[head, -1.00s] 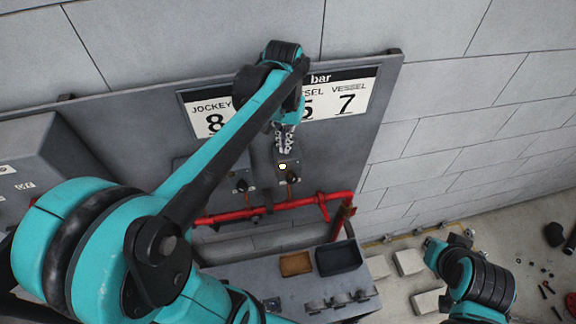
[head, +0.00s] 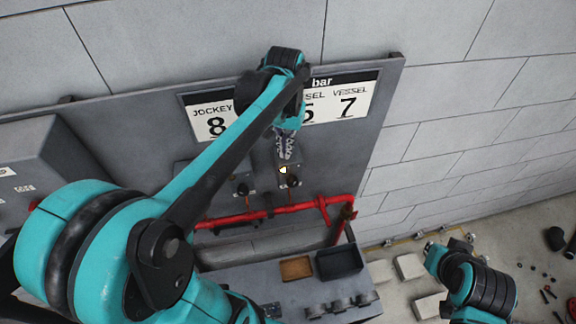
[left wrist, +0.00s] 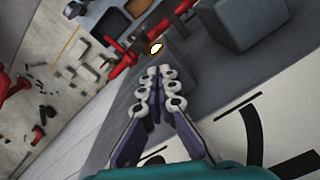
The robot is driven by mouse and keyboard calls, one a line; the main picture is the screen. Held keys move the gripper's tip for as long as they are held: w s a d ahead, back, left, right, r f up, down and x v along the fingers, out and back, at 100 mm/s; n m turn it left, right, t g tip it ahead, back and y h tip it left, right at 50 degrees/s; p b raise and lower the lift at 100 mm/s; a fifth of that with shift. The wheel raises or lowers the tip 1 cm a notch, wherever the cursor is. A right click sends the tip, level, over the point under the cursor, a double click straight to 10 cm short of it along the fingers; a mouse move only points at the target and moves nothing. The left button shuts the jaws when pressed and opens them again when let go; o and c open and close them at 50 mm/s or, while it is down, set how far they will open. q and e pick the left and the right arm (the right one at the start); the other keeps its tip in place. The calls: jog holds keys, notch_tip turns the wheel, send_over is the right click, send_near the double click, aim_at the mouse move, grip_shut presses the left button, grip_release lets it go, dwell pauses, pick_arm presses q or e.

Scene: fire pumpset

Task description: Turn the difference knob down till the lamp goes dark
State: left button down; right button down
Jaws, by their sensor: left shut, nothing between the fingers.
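My left gripper (head: 285,158) is shut and empty, pointing down just above the right-hand control box on the grey panel. The lamp (head: 283,170) on that box is lit, a small whitish spot right by the fingertips and partly covered by them. It also shows bright in the left wrist view (left wrist: 156,47), just beyond the closed fingertips (left wrist: 160,72). A dark knob (head: 292,181) sits below the lamp, apart from the fingers. A second dark knob (head: 242,188) is on the box to its left. I cannot read which is the difference knob.
A sign (head: 349,100) reading 7 bar hangs above, partly hidden by my arm. A red pipe (head: 300,207) runs below the boxes. A bench with a brown tray (head: 296,268) and a dark tray (head: 340,262) stands below. My right arm is at lower right.

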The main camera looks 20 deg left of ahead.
pick_arm(q)
jog(key=shift+s+d, duration=0.15)
jog(key=shift+s, duration=0.15)
dwell(0.4)
jog(key=shift+r, duration=0.2)
notch_tip(320, 180, up, 6)
jog(key=p, duration=0.4)
jog(key=shift+s+f, duration=0.1)
jog(key=shift+f, duration=0.1)
